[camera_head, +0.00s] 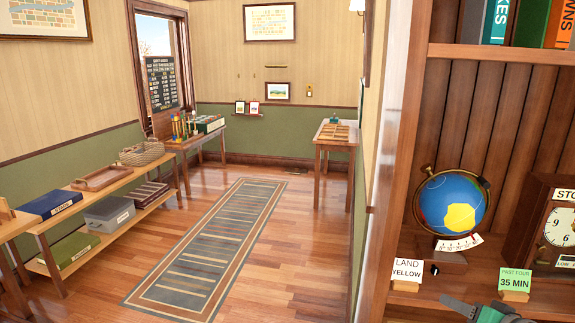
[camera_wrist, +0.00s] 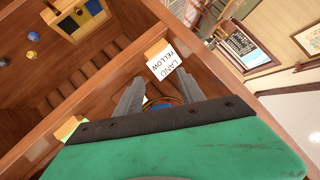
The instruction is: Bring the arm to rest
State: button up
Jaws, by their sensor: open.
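My gripper (camera_head: 482,309) shows only in part at the bottom right of the head view, low in front of the bookcase shelf. In the wrist view its two grey fingers (camera_wrist: 158,88) stand apart, with a dark bar and green body below them. I see nothing held, though a rounded edge shows between the finger bases and is mostly hidden. Most of my arm is out of view.
A globe (camera_head: 452,204), a clock (camera_head: 560,232) and a green 35 MIN card (camera_head: 516,280) stand close to my gripper on the bookcase (camera_head: 505,110). A striped rug (camera_head: 215,247) lies on open floor. A low bench (camera_head: 120,212) and a small table (camera_head: 319,146) stand beyond.

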jog(key=s+f+m+g, duration=0.3)
jog(key=s+f+g, duration=0.2)
jog(key=s+f, duration=0.55)
jog(key=s+a+f+m+g, duration=0.1)
jog(key=s+a+f+g, duration=0.15)
jog(key=s, duration=0.25)
jog(key=s+a+f+m+g, duration=0.1)
jog(key=s+a+f+g, duration=0.1)
jog(key=s+a+g, duration=0.3)
jog(key=w+a+r+n+t+h+p, duration=0.1)
jog(key=w+a+r+n, duration=0.3)
jog(key=a+r, duration=0.3)
jog(key=w+a+r+n+t+h+p, duration=0.1)
jog(key=w+a+r+n, duration=0.3)
jog(key=a, duration=1)
notch_tip(320, 180, up, 3)
jog(key=shift+a+f+n+t, duration=0.15)
jog(key=shift+n+t, duration=0.3)
jog(key=shift+n, duration=0.45)
jog(key=shift+w, duration=0.1)
